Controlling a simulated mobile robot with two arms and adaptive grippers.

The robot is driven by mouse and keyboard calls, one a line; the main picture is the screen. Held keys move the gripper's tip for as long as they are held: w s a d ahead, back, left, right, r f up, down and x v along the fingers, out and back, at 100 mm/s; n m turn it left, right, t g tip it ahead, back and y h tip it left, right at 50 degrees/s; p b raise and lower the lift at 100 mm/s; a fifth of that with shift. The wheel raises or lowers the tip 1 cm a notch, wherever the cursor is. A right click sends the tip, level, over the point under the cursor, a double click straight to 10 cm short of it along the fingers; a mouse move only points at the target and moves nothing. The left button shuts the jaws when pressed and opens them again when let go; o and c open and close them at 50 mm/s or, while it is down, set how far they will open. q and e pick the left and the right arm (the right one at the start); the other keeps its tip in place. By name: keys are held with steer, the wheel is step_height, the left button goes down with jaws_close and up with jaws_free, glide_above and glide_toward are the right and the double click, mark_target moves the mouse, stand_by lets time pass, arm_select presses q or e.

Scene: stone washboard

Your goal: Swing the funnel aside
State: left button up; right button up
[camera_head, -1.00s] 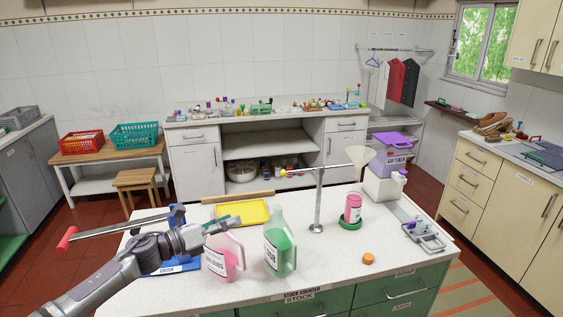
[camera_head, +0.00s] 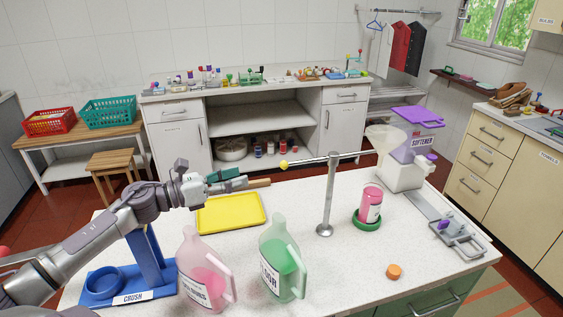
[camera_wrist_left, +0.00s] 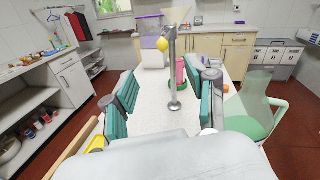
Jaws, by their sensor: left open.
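The pale, translucent funnel (camera_head: 386,138) hangs at the right end of a horizontal metal arm on an upright metal post (camera_head: 327,205) standing on the counter. The arm's left end carries a yellow knob (camera_head: 283,164), which also shows in the left wrist view (camera_wrist_left: 162,44). A pink bottle (camera_head: 369,204) stands on a green ring, in front and left of the funnel. My left gripper (camera_head: 240,181) is above the yellow tray, left of the knob and apart from it. In the left wrist view its teal-padded fingers (camera_wrist_left: 163,104) are spread and empty. My right gripper is not in view.
A pink jug (camera_head: 205,275) and a green jug (camera_head: 281,262) stand at the counter's front. A blue stand (camera_head: 148,262) is at left; a yellow tray (camera_head: 231,212) lies behind the jugs. A white dispenser (camera_head: 402,172) stands beside the funnel. An orange cap (camera_head: 394,271) lies at front right.

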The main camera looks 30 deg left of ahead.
mark_target(279, 164)
arm_select(q)
steer(key=p+x, duration=0.1)
steer(key=x, duration=0.2)
steer(key=p+x, duration=0.1)
steer(key=x, duration=0.3)
steer(key=p+x, duration=0.2)
steer(key=x, duration=0.2)
steer(key=shift+w+d+r, duration=0.15)
steer(key=shift+d+r, duration=0.1)
steer(key=shift+r, duration=0.05)
steer(key=shift+w+d+f, duration=0.25)
steer(key=shift+w+d, duration=0.05)
steer(key=shift+w, duration=0.35)
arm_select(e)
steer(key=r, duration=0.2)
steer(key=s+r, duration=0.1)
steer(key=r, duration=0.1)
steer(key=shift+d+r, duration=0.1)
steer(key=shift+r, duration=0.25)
arm_select(q)
steer(key=shift+d, duration=0.1)
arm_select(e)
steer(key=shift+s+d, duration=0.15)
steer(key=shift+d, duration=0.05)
arm_select(q)
steer(key=shift+c, duration=1)
jaws_close()
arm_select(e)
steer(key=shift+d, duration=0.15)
